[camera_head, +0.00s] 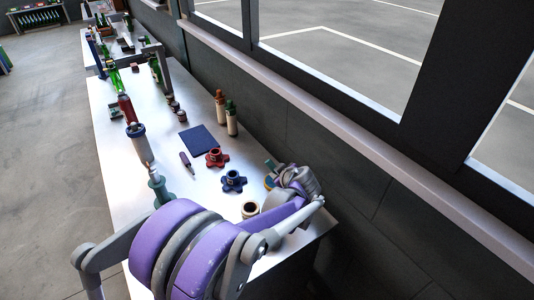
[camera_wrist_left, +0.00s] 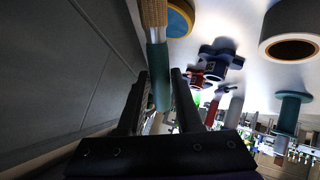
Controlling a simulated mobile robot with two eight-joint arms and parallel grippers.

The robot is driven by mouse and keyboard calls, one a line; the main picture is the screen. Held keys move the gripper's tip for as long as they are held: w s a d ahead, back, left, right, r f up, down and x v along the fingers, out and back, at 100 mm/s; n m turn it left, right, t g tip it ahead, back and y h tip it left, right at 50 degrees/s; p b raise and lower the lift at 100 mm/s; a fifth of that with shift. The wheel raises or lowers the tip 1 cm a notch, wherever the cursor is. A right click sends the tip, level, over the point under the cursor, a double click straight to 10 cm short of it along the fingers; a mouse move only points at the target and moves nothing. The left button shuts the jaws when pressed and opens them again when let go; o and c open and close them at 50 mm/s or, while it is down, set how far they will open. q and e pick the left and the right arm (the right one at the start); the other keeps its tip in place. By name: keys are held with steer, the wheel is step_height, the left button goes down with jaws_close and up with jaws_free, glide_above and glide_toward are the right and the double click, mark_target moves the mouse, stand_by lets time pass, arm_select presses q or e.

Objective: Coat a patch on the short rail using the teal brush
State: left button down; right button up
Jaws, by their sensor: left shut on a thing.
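My left gripper (camera_wrist_left: 160,88) is shut on the teal handle of a brush (camera_wrist_left: 160,75). In the left wrist view the brush's pale metal ferrule and tan bristles (camera_wrist_left: 153,12) stick out past the fingers toward the top edge. In the head view my left arm reaches to the table's near right corner, and the left gripper (camera_head: 282,174) is small and partly hidden by its own wrist. I cannot clearly pick out the short rail in either view. My right gripper is not in view.
A wall and window ledge (camera_head: 330,122) run along the right.

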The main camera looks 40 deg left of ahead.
arm_select(q)
steer(key=a+r+n+g+y, duration=0.1)
steer(key=a+r+n+y, duration=0.2)
steer(key=a+r+y, duration=0.2)
steer(key=f+b, duration=0.1)
steer(key=f, duration=0.1)
steer(key=f+b, duration=0.1)
steer(key=b, duration=0.1)
steer(key=f+b, duration=0.1)
steer(key=f, duration=0.1)
steer(key=shift+w+a+f, duration=0.2)
steer(key=shift+w+f, duration=0.1)
steer(key=shift+w, duration=0.1)
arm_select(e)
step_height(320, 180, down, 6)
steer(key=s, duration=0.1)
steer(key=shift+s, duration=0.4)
arm_select(q)
steer(key=shift+f+b, duration=0.6)
steer(key=shift+f, duration=0.05)
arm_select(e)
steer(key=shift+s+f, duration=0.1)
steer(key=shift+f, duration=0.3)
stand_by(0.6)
